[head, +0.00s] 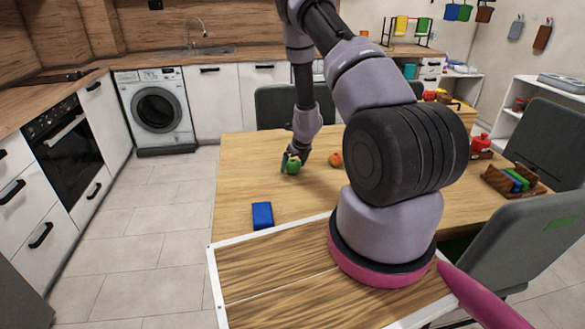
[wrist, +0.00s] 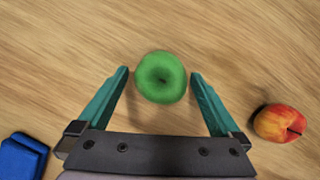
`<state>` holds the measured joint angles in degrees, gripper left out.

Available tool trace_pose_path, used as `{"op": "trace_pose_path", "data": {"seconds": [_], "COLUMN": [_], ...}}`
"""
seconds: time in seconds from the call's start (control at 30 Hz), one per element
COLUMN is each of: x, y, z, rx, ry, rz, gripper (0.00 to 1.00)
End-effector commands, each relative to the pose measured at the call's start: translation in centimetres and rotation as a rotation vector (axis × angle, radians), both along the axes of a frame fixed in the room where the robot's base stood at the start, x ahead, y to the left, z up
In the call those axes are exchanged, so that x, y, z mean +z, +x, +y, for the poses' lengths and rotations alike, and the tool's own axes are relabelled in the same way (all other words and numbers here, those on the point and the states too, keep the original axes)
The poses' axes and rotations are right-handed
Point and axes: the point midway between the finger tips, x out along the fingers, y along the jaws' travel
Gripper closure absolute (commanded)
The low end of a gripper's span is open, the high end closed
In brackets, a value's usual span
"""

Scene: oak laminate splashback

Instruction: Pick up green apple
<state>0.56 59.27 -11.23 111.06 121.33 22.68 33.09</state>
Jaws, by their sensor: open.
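The green apple (wrist: 161,77) rests on the wooden table in the wrist view, stem side toward the camera. My gripper (wrist: 160,82) is open, with its teal fingers on the left and right of the apple. A gap shows between the apple and each finger. In the head view the green apple (head: 292,167) is partly hidden by my gripper (head: 289,163), which points down at it near the table's left part.
A red-yellow fruit (wrist: 280,122) lies right of my gripper; it also shows in the head view (head: 335,159). A blue block (head: 262,215) lies nearer the front, at lower left in the wrist view (wrist: 20,158). A wooden tray (head: 496,182) and grey chairs (head: 540,255) are at the right.

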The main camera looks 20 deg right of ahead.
Motion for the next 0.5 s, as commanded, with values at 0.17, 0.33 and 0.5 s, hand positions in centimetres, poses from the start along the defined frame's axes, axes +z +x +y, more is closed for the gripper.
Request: {"op": "trace_pose_path", "data": {"seconds": [0.17, 0.33, 0.5], "x": [-0.93, -0.9, -0.9], "y": [0.39, 0.38, 0.37], "z": [0.05, 0.04, 0.03], "rx": [0.0, 0.0, 0.0], "ry": [0.0, 0.0, 0.0], "rz": [0.0, 0.0, 0.0], "gripper": [0.0, 0.0, 0.65]}}
